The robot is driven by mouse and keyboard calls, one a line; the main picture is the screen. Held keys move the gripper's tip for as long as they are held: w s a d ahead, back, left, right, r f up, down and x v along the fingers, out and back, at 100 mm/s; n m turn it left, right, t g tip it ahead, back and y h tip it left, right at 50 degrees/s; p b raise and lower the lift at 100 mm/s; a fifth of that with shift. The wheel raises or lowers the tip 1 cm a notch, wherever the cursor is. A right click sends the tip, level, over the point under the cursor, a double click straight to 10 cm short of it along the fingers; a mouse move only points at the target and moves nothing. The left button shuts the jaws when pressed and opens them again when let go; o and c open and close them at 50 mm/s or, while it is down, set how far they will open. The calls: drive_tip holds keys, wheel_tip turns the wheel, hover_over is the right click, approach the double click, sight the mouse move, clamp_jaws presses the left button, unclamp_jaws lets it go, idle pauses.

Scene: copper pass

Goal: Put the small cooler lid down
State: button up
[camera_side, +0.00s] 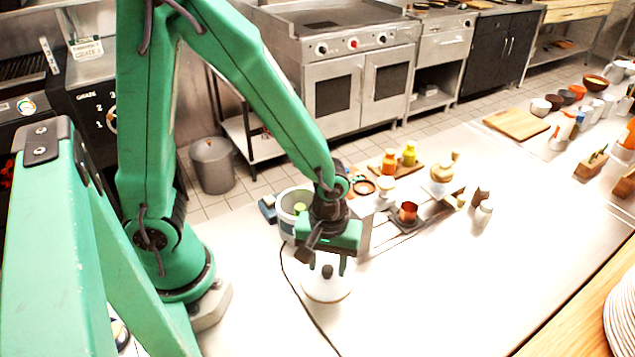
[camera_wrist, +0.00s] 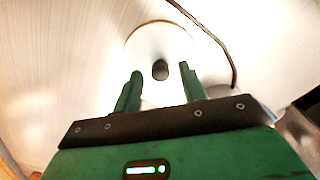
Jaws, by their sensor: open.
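The small cooler lid (camera_side: 325,289) is a round white disc with a dark knob (camera_side: 327,271). It appears to lie flat on the pale counter, below my gripper (camera_side: 328,264). In the wrist view the lid (camera_wrist: 148,40) shows ahead of my gripper (camera_wrist: 160,70), with the dark knob between the tips of the two green fingers. The fingers are open, with a gap on each side of the knob. A round, pale open container (camera_side: 287,212), perhaps the cooler, stands just behind my gripper, which partly hides it; something green shows inside.
A dark cable (camera_side: 300,297) runs along the counter left of the lid. A copper cup (camera_side: 408,211) stands on a rack to the right, with bottles and a board (camera_side: 517,124) farther back. The counter right of the lid is clear.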

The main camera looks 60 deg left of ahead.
sight(325, 266)
wheel_tip(325, 266, up, 11)
drive_tip(key=shift+r, duration=0.15)
idle(0.5)
drive_tip(key=shift+a, duration=0.1)
idle(0.5)
drive_tip(key=s+a+r+m+t, duration=0.3)
drive_tip(key=a+r+m+t, duration=0.2)
drive_tip(key=a+r+m, duration=0.4)
drive_tip(key=shift+a+r+t, duration=0.3)
drive_tip(key=shift+a+r, duration=0.2)
drive_tip(key=shift+r, duration=0.2)
